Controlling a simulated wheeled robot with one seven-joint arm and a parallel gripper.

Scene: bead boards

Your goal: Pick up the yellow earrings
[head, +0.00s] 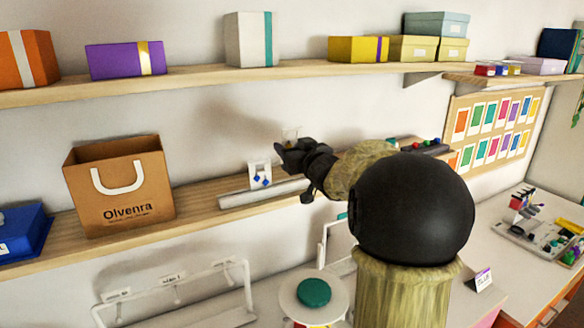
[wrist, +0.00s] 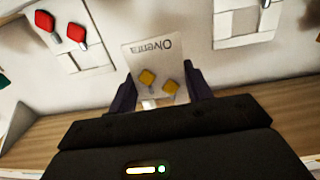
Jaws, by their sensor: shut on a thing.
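The yellow earrings (wrist: 158,82) hang on a pale card (wrist: 150,55) printed "Olvenra", which looks upside down in the wrist view. My gripper (wrist: 160,92) has one dark finger on each side of the card's lower part and is shut on it. In the head view my gripper (head: 288,150) is above the shelf, with a small pale card (head: 291,134) at its tip. The earrings' colour cannot be made out there.
A card with blue earrings (head: 260,176) stands on the grey display rail (head: 232,200), left of my gripper. Red earrings (wrist: 75,34) show in the wrist view. A brown paper bag (head: 120,187) stands farther left on the lower shelf. The upper shelf (head: 200,80) holds several boxes.

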